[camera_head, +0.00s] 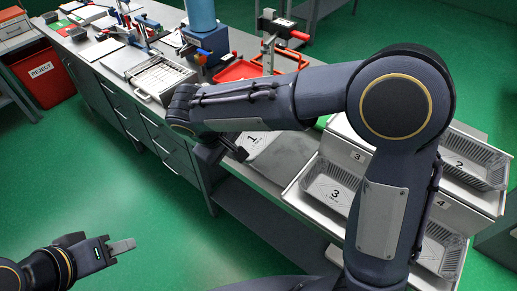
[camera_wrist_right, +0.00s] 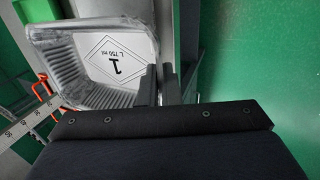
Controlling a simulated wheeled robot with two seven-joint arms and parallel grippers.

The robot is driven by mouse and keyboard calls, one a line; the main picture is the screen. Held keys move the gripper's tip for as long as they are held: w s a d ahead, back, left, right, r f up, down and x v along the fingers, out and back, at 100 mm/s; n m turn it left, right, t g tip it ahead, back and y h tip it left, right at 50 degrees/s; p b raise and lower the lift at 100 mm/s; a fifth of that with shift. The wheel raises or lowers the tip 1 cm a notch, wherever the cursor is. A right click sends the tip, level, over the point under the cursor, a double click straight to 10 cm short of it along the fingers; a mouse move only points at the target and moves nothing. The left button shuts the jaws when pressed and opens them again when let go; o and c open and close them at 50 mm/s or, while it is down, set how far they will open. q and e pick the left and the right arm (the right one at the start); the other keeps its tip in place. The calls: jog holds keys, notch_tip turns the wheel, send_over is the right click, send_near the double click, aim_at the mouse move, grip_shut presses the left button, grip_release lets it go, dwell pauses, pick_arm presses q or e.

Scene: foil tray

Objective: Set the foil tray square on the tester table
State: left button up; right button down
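The foil tray (camera_wrist_right: 62,60), shiny with ribbed walls and a white panel marked "1", fills the upper left of the right wrist view. In the head view the "1" panel (camera_head: 256,141) shows just beyond my right gripper (camera_head: 226,152), with much of the tray hidden by my right arm. In the right wrist view, my right gripper's fingers (camera_wrist_right: 160,85) are close together at the tray's right rim and look shut on it. I cannot clearly identify the tester table.
A white ribbed plate (camera_head: 162,77) sits on the bench beside a blue column (camera_head: 201,15). A red tray (camera_head: 237,70) and a red-handled clamp (camera_head: 270,37) stand behind my right arm. A red REJECT bin (camera_head: 42,76) stands far left.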

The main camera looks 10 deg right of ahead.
aim_at(247, 144)
jog(key=w+d+f, duration=0.2)
jog(key=f, duration=0.1)
jog(key=w+d+f+p, duration=0.1)
jog(key=w+d+f, duration=0.2)
jog(key=shift+d, duration=0.25)
jog(key=shift+x, duration=0.9)
notch_tip(247, 144, down, 3)
jog(key=shift+w+d+f, duration=0.1)
jog(key=shift+w, duration=0.05)
jog(key=shift+f, duration=0.15)
jog(key=c, duration=1.6)
grip_release()
